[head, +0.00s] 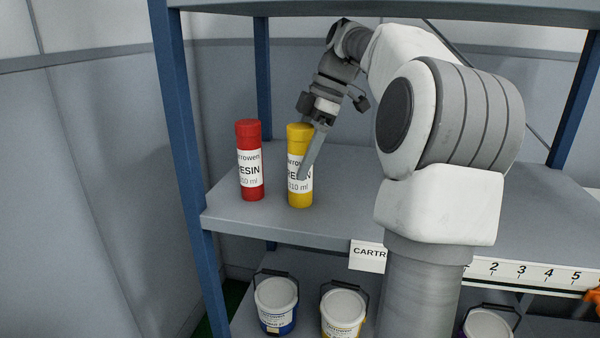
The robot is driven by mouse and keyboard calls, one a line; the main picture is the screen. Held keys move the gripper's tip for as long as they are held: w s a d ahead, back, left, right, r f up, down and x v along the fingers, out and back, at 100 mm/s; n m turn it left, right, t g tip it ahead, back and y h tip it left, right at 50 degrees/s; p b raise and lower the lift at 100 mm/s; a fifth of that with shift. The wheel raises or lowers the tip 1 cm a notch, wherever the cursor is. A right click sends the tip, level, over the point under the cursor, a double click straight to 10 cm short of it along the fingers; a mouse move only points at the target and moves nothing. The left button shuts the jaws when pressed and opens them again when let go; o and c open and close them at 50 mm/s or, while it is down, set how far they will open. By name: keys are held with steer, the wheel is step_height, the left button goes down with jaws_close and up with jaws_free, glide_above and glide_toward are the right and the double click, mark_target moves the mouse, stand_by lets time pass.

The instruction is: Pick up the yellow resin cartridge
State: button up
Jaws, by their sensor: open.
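The yellow resin cartridge (299,196) stands upright on the grey shelf, near its front edge. It has a white label, partly covered by a finger of my gripper. My gripper (303,150) reaches down from above and the right, and is open at the yellow cartridge. One finger shows in front of the cartridge's right side. The other finger is hard to make out. I cannot tell whether the fingers touch the cartridge.
A red resin cartridge (250,190) stands just left of the yellow one. The shelf (345,222) has a blue post (183,150) at its left front. Lidded buckets (276,305) stand on the level below. An upper shelf (300,8) runs above my arm.

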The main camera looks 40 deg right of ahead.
steer(key=shift+f, duration=0.4)
steer(key=shift+r, duration=0.1)
jaws_close()
